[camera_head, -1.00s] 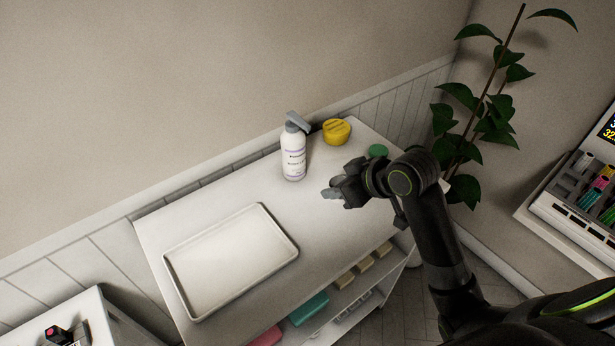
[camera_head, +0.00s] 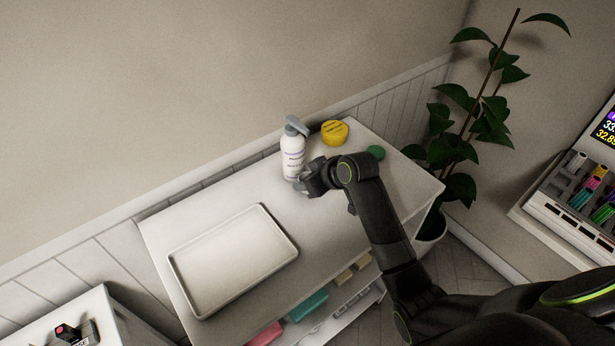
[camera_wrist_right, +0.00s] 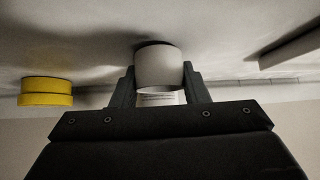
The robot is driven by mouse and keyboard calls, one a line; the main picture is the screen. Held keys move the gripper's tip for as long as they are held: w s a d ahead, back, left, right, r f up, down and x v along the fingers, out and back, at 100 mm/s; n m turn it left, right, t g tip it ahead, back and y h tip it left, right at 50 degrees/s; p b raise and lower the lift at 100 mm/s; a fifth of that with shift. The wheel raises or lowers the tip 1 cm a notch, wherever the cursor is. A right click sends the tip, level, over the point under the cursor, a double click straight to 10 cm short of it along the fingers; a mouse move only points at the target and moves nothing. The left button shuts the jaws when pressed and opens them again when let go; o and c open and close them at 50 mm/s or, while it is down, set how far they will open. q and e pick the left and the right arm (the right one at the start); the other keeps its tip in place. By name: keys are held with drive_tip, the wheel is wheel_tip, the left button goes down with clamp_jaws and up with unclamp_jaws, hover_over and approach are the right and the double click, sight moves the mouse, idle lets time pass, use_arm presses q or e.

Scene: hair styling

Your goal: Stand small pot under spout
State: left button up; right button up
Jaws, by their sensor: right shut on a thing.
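A white bottle (camera_head: 292,158) with a grey pump head and spout (camera_head: 297,126) stands upright near the back of the white cart top. My right gripper (camera_head: 304,186) is low beside the bottle's base, on its front right side. In the right wrist view it is shut on a small pale pot (camera_wrist_right: 159,66), with a finger on each side. The bottle's printed label (camera_wrist_right: 160,98) shows just behind the pot. The head view hides most of the pot, so I cannot tell whether it touches the cart top. My left gripper is not in view.
A yellow tin (camera_head: 335,132) stands behind the gripper and also shows in the wrist view (camera_wrist_right: 46,92). A green lid or tin (camera_head: 376,152) lies right of the wrist. An empty white tray (camera_head: 180,268) fills the cart's left part. A plant (camera_head: 470,125) stands right.

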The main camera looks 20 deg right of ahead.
drive_tip(key=shift+w+f, duration=0.1)
drive_tip(key=shift+f, duration=0.1)
drive_tip(key=o, duration=1)
drive_tip(key=shift+c, duration=0.2)
drive_tip(key=shift+r, duration=0.2)
drive_tip(key=v, duration=1.1)
drive_tip(key=shift+s+r, duration=0.25)
drive_tip(key=shift+s, duration=0.1)
drive_tip(key=shift+d, duration=0.1)
